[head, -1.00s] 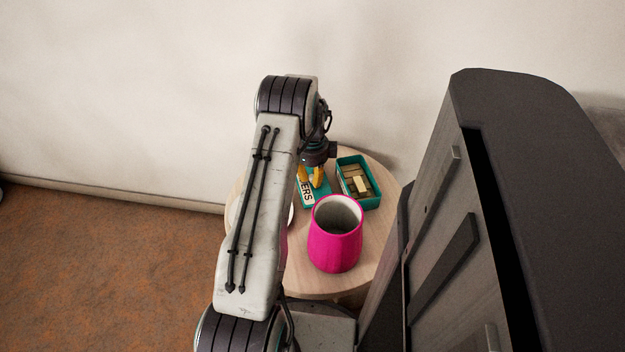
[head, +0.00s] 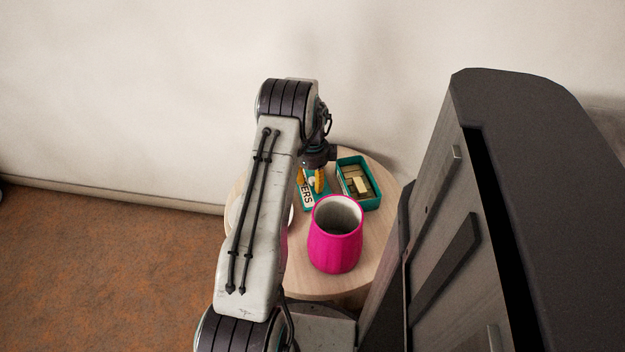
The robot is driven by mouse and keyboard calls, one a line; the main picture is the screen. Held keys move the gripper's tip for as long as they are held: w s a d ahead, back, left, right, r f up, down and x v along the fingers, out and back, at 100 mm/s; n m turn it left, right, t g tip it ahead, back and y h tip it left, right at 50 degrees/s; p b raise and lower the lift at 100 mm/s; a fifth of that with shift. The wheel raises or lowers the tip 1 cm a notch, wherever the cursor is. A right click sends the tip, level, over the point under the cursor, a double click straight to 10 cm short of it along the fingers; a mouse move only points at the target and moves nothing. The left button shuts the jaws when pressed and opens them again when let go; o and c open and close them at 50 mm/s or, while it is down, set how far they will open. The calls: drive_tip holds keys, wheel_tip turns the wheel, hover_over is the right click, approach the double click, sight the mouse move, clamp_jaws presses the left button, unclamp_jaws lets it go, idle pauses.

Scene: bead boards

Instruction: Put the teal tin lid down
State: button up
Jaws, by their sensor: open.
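The teal tin lid (head: 307,201), with a white label reading "...ERS", lies on the round wooden table, left of the teal tin. Part of it is hidden behind my arm and gripper. My gripper (head: 312,184) has yellow fingers, spread open, right above the lid's far part. A small pale knob-like piece shows between the fingers. I cannot tell whether the fingertips still touch the lid. The open teal tin (head: 349,170) holds several tan and brown blocks.
A white plate edge (head: 291,215) shows beside my arm on the round table (head: 374,262). A tall dark cabinet (head: 470,190) stands close on the right. The wall is behind.

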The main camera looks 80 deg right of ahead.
sight(311, 179)
wheel_tip(311, 179, up, 12)
drive_tip(key=p, duration=0.2)
drive_tip(key=shift+r, duration=0.2)
idle(0.3)
drive_tip(key=w+a+r+n, duration=0.3)
drive_tip(key=w+n, duration=0.1)
drive_tip(key=w, duration=0.3)
drive_tip(key=w+a+r+n, duration=0.3)
drive_tip(key=w+r+n, duration=0.1)
drive_tip(key=w, duration=0.4)
drive_tip(key=w+a+r+n, duration=0.3)
drive_tip(key=w+a+n, duration=0.2)
drive_tip(key=w+a, duration=0.15)
drive_tip(key=w+a+r+n, duration=0.3)
drive_tip(key=w+a+n, duration=0.15)
drive_tip(key=a, duration=0.35)
drive_tip(key=w+a+r+n+t, duration=0.1)
drive_tip(key=a+r+n, duration=0.1)
drive_tip(key=a+n, duration=0.4)
drive_tip(key=w+a+r+n, duration=0.1)
drive_tip(key=w+a+n, duration=0.15)
drive_tip(key=a, duration=0.65)
drive_tip(key=s+a+n, duration=0.4)
drive_tip(key=a+n, duration=0.3)
drive_tip(key=s+a+n+t, duration=0.1)
drive_tip(key=s+a+n, duration=0.4)
drive_tip(key=a+n, duration=0.2)
drive_tip(key=shift+s+a+f+n, duration=0.2)
drive_tip(key=shift+a+f+n, duration=0.25)
drive_tip(key=shift+a, duration=0.35)
